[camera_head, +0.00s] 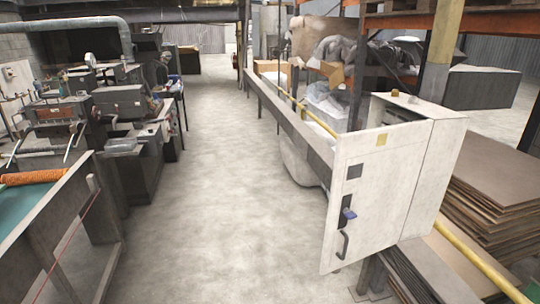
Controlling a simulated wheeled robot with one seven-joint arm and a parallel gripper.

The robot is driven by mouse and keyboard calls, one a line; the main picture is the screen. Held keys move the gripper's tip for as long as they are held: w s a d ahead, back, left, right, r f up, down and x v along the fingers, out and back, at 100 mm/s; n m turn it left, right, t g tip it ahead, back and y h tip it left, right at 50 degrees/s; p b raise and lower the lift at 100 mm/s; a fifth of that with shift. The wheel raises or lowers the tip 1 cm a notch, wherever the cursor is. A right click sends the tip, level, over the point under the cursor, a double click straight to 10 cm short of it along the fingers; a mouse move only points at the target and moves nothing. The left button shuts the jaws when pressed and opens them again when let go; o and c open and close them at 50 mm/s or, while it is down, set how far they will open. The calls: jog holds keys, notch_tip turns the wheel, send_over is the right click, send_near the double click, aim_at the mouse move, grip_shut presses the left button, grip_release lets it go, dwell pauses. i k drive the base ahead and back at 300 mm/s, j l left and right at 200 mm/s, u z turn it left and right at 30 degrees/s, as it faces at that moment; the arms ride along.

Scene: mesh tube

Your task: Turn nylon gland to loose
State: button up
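A white electrical cabinet (440,165) stands at the right. Two small tan fittings, one (395,93) left of the other (413,99), sit on its top near the front. They may be cable glands, but they are too small to tell if either is the nylon gland, or how tight it is. The cabinet's white front panel (365,190) carries a yellow label (381,139), a dark square plate (354,171), a blue switch or lever (348,214) and a black handle (343,243). My gripper is not in view.
A yellow rail (470,262) runs below the cabinet at right, beside stacked brown boards (495,195). Shelving with wrapped goods stands behind. Machines (125,105) and a bench with an orange roll (35,175) line the left. The grey floor (215,170) between is clear.

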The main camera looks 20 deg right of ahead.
aim_at(413, 100)
jog(key=z, duration=1.3)
jog(key=i+l, duration=0.1)
jog(key=l, duration=0.25)
jog(key=i+l, duration=0.15)
jog(key=l, duration=0.15)
jog(key=i+l, duration=0.1)
jog(key=l, duration=0.25)
jog(key=i+j, duration=0.1)
jog(key=j, duration=0.3)
jog(key=i+j, duration=0.1)
jog(key=j, duration=0.25)
jog(key=i+j, duration=0.1)
jog(key=j, duration=0.3)
jog(key=i+j, duration=0.15)
jog(key=j, duration=0.2)
jog(key=i+j, duration=0.1)
jog(key=j, duration=0.3)
jog(key=i+j, duration=0.1)
jog(key=j, duration=0.3)
jog(key=i+j, duration=0.1)
jog(key=j, duration=0.25)
jog(key=i+j, duration=0.15)
jog(key=i, duration=0.4)
jog(key=i+j+u, duration=0.1)
jog(key=i, duration=0.5)
jog(key=i+l, duration=0.7)
jog(key=l, duration=0.25)
